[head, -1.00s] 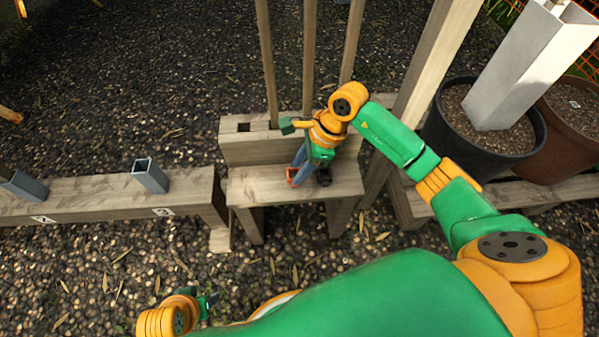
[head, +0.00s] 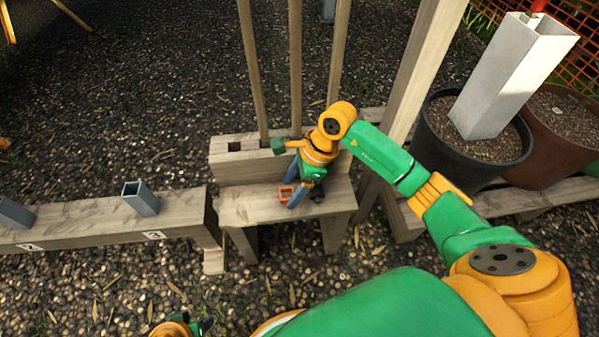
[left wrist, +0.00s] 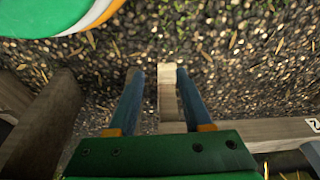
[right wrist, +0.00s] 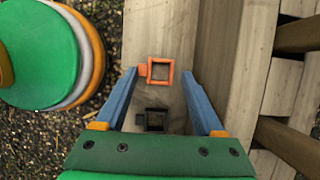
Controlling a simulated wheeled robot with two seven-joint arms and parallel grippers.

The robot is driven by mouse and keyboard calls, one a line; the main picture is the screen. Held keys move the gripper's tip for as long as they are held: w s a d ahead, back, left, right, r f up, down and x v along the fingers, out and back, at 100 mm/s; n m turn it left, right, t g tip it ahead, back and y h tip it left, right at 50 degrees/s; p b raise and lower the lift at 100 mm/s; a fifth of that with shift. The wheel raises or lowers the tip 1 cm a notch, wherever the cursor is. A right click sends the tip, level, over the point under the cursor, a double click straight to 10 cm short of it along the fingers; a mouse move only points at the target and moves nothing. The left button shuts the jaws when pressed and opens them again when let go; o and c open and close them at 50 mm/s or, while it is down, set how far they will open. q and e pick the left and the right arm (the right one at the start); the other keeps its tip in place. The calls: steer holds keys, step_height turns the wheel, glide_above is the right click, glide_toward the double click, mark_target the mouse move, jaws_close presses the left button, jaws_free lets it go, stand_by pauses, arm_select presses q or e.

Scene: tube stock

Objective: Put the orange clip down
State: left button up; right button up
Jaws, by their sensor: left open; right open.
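The orange clip (head: 284,196), a small square frame with a side tab, lies on the low wooden bench (head: 245,208). In the right wrist view the clip (right wrist: 143,71) shows between and slightly past my fingertips, with gaps beside it. My right gripper (head: 291,196) is open over the bench and points down; it also shows in the right wrist view (right wrist: 159,72). My left gripper (left wrist: 157,70) is open and empty over the gravel; in the head view only part of it shows at the bottom edge.
A black clip (right wrist: 153,110) lies on the bench between my right fingers. Behind is a raised wooden block (head: 222,170) with a square hole and upright wooden stakes. Left is a beam (head: 85,215) with grey square tubes (head: 141,200). Black pot (head: 470,165) stands right.

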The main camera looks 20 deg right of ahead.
arm_select(q)
step_height(320, 180, down, 7)
steer(key=s+p, duration=0.2)
steer(key=p, duration=0.1)
steer(key=shift+s+a+g, duration=0.25)
steer(key=shift+a+g, duration=0.05)
arm_select(e)
steer(key=v, duration=1.1)
steer(key=shift+d+r, duration=0.2)
steer(key=shift+r, duration=0.1)
arm_select(q)
steer(key=shift+s, duration=0.1)
arm_select(e)
steer(key=shift+s, duration=0.15)
